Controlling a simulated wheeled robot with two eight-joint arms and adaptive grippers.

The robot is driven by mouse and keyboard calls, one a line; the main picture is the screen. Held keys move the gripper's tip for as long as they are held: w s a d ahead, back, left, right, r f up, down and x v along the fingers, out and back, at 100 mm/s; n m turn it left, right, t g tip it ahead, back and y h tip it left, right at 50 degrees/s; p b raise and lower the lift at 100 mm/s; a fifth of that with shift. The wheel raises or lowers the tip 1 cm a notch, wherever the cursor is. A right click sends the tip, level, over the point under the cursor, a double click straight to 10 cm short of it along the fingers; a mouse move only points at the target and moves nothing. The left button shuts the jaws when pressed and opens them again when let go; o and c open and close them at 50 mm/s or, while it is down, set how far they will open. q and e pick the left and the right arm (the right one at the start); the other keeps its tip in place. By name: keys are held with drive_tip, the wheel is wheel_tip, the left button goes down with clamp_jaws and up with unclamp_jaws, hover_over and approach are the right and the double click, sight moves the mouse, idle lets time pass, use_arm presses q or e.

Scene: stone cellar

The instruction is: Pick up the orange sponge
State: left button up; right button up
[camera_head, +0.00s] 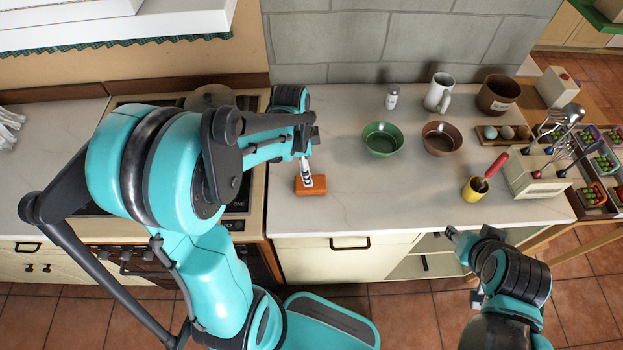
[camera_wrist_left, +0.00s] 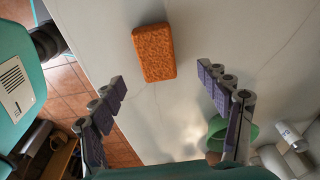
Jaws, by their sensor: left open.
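The orange sponge (camera_head: 311,187) lies flat on the pale countertop near its front edge, just right of the stove. It also shows in the left wrist view (camera_wrist_left: 154,52), ahead of and between the spread fingers. My left gripper (camera_head: 307,172) is over the sponge in the head view and partly covers it. In the left wrist view my left gripper (camera_wrist_left: 162,88) is open with nothing between its fingers. My right gripper (camera_head: 450,233) is at the front edge of the counter, far right of the sponge; its finger opening is too small to make out.
A green bowl (camera_head: 382,139) and a brown bowl (camera_head: 441,138) stand right of the sponge. A yellow cup (camera_head: 473,189) and a utensil block (camera_head: 535,177) stand farther right. A white mug (camera_head: 439,93) and brown pot (camera_head: 497,95) are at the back. The counter around the sponge is clear.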

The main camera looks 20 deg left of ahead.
use_arm(q)
drive_tip(key=shift+a+f, duration=0.15)
drive_tip(key=shift+f, duration=0.2)
drive_tip(key=f+b, duration=0.1)
drive_tip(key=f, duration=0.4)
drive_tip(key=d+f+b, duration=0.1)
drive_tip(key=f, duration=0.1)
drive_tip(key=shift+d+f+b, duration=0.1)
drive_tip(key=shift+f+b, duration=0.15)
drive_tip(key=shift+b, duration=0.1)
drive_tip(key=shift+r, duration=0.1)
drive_tip(key=c, duration=1)
drive_tip(key=shift+r, duration=0.1)
wheel_tip(320, 180, up, 4)
drive_tip(key=shift+r+p, duration=0.25)
drive_tip(key=shift+p, duration=0.7)
drive_tip(key=s+d+r+p, duration=0.2)
drive_tip(key=d+r, duration=0.4)
drive_tip(key=d, duration=0.5)
drive_tip(key=shift+s+r, duration=0.15)
drive_tip(key=shift+s, duration=0.5)
drive_tip(key=shift+d, duration=0.1)
